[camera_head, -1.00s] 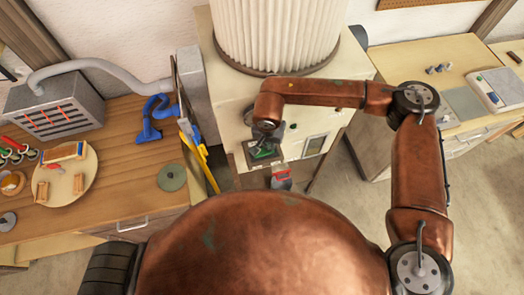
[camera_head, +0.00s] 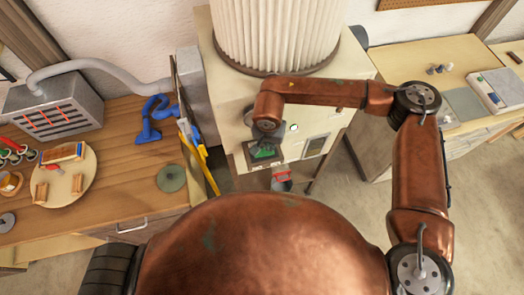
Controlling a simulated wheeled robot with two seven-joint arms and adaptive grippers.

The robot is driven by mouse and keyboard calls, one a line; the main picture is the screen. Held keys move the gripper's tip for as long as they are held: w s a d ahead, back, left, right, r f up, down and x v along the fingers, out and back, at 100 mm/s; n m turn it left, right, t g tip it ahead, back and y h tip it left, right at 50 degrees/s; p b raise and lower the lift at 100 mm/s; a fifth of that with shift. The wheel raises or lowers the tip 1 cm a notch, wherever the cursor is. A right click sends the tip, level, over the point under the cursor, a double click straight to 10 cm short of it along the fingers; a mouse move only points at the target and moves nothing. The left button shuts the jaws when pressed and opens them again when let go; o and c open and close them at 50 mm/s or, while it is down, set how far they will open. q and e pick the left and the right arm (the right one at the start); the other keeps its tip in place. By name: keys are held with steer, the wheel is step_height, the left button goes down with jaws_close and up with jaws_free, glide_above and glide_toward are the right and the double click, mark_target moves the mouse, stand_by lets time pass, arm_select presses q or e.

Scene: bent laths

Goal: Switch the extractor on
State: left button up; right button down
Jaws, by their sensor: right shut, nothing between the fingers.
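The extractor is a cream cabinet (camera_head: 232,98) with a tall white pleated filter (camera_head: 278,30) on top. Its front has a small round lamp (camera_head: 294,127), which looks pale with a green tint, and a grey-framed window (camera_head: 315,146). A dark panel with a green part (camera_head: 264,153) sits lower on the front. My right gripper (camera_head: 267,147) is shut and empty, pointing down in front of this panel. It hides part of the panel, and I cannot tell whether it touches it. My left gripper is out of view.
A wooden bench (camera_head: 120,180) at the left holds a grey vented box (camera_head: 54,107), blue clamp-like tools (camera_head: 152,118) and a round board (camera_head: 68,190). Yellow tools stand beside the extractor. A red-topped item (camera_head: 281,178) is below its front. Another bench (camera_head: 440,70) stands at right.

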step_height(320, 180, up, 6)
steer(key=shift+f+p, duration=0.1)
steer(key=shift+p, duration=0.5)
steer(key=shift+s, duration=0.1)
stand_by(0.4)
